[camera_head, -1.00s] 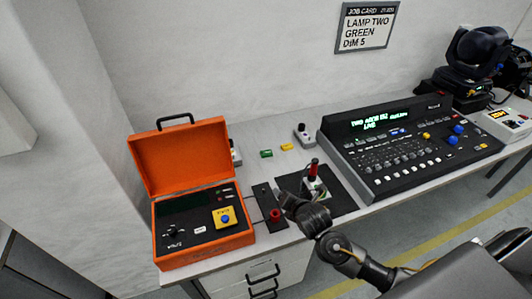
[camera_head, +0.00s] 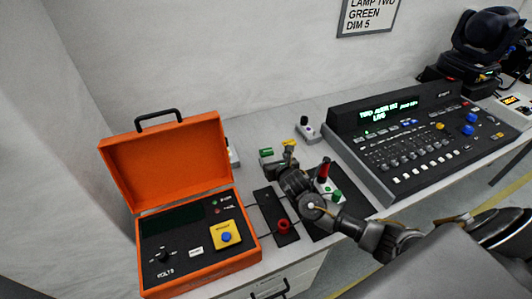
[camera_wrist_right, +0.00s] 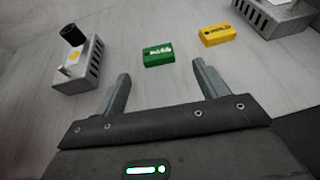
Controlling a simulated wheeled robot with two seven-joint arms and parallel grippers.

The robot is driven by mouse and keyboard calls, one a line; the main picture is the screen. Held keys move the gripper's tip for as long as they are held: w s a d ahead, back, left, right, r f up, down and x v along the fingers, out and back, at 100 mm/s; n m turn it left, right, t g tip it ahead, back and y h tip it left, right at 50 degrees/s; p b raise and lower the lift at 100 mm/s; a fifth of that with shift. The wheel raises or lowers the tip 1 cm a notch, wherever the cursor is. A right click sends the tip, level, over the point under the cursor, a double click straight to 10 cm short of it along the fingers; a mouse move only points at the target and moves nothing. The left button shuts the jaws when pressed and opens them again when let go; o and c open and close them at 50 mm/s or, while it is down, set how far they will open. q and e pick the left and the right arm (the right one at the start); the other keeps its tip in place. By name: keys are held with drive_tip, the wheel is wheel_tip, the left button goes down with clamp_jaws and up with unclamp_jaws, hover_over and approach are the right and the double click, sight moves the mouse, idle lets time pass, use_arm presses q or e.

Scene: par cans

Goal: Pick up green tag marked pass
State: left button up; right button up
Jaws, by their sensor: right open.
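The green tag (camera_wrist_right: 158,56) lies flat on the bench with white lettering, ahead of and between the fingertips in the right wrist view. In the head view the green tag (camera_head: 266,153) is behind the black pad, near the back wall. My right gripper (camera_head: 277,158) reaches over the bench just in front of the tag. Its jaws (camera_wrist_right: 160,72) are open and empty, with the tag a little beyond the fingertips. My left gripper is not in view.
A yellow tag (camera_wrist_right: 217,35) lies right of the green one. A grey box with a black knob (camera_wrist_right: 78,62) stands left. An orange case (camera_head: 185,210) stands open at left. A red-handled device (camera_head: 323,175) is close beside my right arm. A lighting console (camera_head: 410,135) fills the right.

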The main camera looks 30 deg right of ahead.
sight(267, 153)
drive_tip(key=shift+w, duration=0.1)
drive_tip(key=shift+w+f, duration=0.1)
drive_tip(key=shift+w, duration=0.1)
drive_tip(key=x, duration=0.4)
drive_tip(key=shift+w+a+f+p, duration=0.1)
drive_tip(key=shift+w+f+p, duration=0.2)
drive_tip(key=shift+w, duration=0.05)
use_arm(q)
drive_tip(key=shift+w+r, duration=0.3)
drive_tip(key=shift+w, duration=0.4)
use_arm(e)
drive_tip(key=shift+c, duration=0.2)
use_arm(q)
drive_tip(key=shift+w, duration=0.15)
use_arm(e)
drive_tip(key=c, duration=1)
drive_tip(key=shift+r, duration=0.15)
